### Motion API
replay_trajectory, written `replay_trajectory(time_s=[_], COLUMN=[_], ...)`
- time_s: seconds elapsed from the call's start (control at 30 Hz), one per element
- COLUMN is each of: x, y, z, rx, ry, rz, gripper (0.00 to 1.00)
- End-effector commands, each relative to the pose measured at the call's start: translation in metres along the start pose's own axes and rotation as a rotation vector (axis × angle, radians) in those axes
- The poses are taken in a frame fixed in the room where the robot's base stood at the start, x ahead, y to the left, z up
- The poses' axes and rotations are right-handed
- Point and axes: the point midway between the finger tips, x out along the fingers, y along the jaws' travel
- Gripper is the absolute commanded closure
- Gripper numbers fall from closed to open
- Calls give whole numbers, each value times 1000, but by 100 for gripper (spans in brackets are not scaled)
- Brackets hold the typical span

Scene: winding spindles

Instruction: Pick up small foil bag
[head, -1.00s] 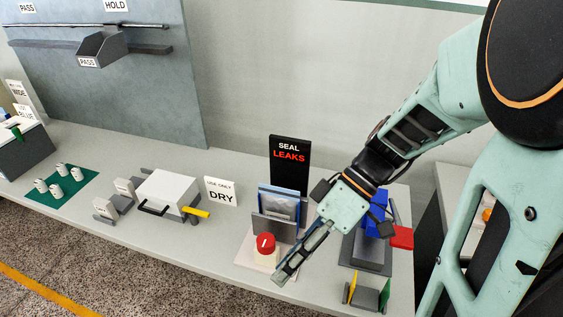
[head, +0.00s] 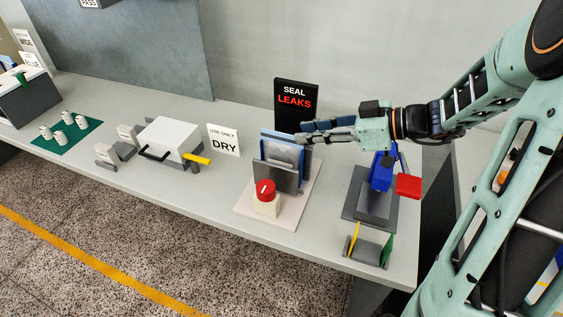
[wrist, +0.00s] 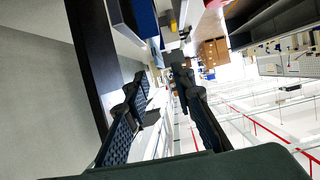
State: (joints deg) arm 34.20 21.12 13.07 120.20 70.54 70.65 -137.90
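A silvery-blue bag (head: 279,153), which looks like the small foil bag, stands in a holder of upright plates in front of the SEAL LEAKS sign. The grey front plate (head: 276,178) hides its lower part. My gripper (head: 302,132) points left at the upper right of this holder, with its fingertips close to the bag's top right corner. I cannot tell whether they touch it. In the wrist view the two fingers (wrist: 160,72) are apart with nothing seen between them. The bag is not clear in that view.
The black SEAL LEAKS sign (head: 297,98) stands just behind the fingers. A red knob (head: 265,189) is in front of the holder. A blue and red device (head: 382,176) stands below my wrist. The bench between the DRY sign (head: 224,140) and the holder is clear.

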Motion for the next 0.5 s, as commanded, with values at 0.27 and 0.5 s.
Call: replay_trajectory(time_s=[0.27,0.5], x=[27,62], y=[-1,-2], z=[-1,-2], rx=[1,3], ry=[0,0], rz=[-2,-4], gripper=[77,77])
